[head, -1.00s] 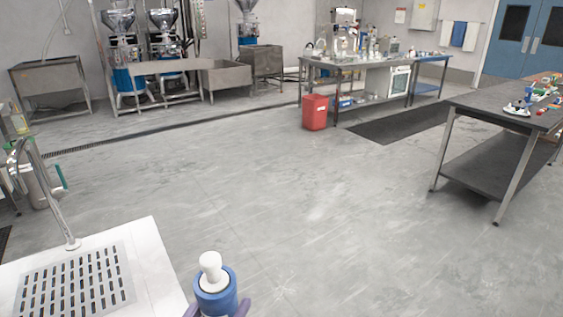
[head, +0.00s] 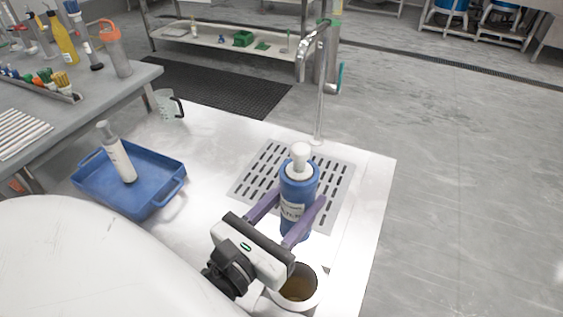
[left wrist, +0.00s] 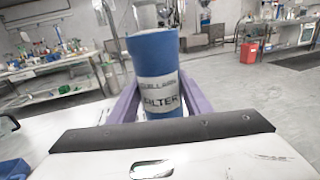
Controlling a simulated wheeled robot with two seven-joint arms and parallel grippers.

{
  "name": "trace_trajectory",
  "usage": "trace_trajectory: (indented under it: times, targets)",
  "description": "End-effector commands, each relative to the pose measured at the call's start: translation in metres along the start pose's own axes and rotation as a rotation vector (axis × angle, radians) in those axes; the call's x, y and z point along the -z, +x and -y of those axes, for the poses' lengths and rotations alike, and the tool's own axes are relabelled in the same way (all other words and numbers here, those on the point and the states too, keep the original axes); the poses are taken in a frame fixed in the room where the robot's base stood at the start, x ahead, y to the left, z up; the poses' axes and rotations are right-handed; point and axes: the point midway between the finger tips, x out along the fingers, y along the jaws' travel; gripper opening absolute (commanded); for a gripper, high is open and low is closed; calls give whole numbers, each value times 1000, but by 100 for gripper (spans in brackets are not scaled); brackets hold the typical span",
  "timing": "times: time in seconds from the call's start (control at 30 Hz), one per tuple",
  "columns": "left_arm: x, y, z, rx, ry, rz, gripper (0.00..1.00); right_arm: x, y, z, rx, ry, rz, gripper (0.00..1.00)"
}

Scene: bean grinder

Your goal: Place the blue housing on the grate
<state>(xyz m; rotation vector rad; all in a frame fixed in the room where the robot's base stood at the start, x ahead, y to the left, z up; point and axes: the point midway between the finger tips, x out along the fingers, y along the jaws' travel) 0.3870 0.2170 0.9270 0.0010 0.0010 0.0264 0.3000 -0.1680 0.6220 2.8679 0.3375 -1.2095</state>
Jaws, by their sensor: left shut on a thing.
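The blue housing (head: 297,195), a blue cylinder with a white top and a label, is upright in my left gripper (head: 290,220). The purple fingers close on its sides. In the left wrist view the housing (left wrist: 155,65) fills the middle between the fingers, with "FILTER" partly readable on its label. The slotted metal grate (head: 250,183) lies in the white counter. The housing overlaps the grate in the head view; whether it touches the grate cannot be told. My right gripper is not in view.
A tap (head: 320,100) rises behind the grate. A blue tray (head: 150,205) with a white bottle (head: 118,155) stands at left, and a clear jug (head: 168,107) behind it. A white cup (head: 297,290) with brown contents is in front. The counter's right side is clear.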

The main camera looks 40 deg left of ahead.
Motion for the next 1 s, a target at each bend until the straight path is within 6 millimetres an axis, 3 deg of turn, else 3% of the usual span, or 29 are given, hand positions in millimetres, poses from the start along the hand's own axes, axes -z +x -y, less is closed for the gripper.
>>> trace_trajectory:
  times: [0.03,0.1,0.3,0.5,0.67,1.0]
  targets:
    - [16,4,-9,-23,0,5,16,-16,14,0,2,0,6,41]
    - [29,8,-24,-57,-1,5,16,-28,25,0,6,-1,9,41]
    - [59,17,-66,-149,-1,4,16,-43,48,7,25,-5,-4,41]
    - [71,19,-90,-198,-1,4,16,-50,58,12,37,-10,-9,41]
    - [70,28,-97,-208,0,7,16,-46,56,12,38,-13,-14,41]
    - [68,103,-114,-210,1,8,16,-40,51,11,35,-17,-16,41]
